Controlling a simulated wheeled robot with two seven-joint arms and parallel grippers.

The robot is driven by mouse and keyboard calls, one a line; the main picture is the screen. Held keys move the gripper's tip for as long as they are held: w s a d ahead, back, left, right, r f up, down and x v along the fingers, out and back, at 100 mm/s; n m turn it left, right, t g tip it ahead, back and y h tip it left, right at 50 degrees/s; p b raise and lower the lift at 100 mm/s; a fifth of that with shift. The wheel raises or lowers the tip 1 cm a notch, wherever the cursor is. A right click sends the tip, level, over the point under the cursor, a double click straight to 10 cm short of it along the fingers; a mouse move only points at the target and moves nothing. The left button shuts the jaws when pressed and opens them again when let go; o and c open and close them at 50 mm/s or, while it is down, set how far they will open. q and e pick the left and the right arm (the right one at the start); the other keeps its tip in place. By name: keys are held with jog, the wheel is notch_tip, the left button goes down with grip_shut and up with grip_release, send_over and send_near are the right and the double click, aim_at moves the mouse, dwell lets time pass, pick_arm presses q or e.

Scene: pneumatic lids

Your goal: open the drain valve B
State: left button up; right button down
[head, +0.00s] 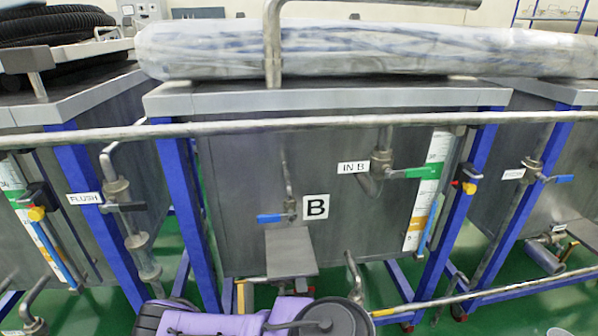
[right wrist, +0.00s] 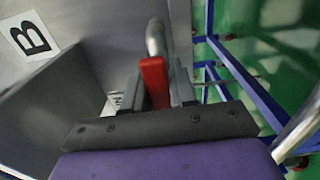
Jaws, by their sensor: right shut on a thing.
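In the right wrist view, the red handle of a valve (right wrist: 154,82) stands between the two grey fingers of my right gripper (right wrist: 154,92), which is shut on it. A bent metal pipe (right wrist: 156,38) rises behind the handle. In the head view a bent pipe (head: 353,272) shows low on the front of tank B (head: 235,170), right of the grey box-shaped guard (head: 290,252). My purple right arm hides the handle and the fingertips there. The drain valve's own label is not readable. My left gripper is not in view.
Above the guard are a blue lever (head: 272,218) and the B sign (head: 316,207). A long horizontal pipe (head: 400,120) crosses in front. Blue frame legs (head: 455,205) stand right of the tank.

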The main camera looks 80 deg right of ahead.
jog(key=c, duration=1)
grip_release()
jog(key=shift+s, duration=0.1)
jog(key=v, duration=1)
jog(key=shift+a+p, duration=0.25)
jog(key=shift+p, duration=0.15)
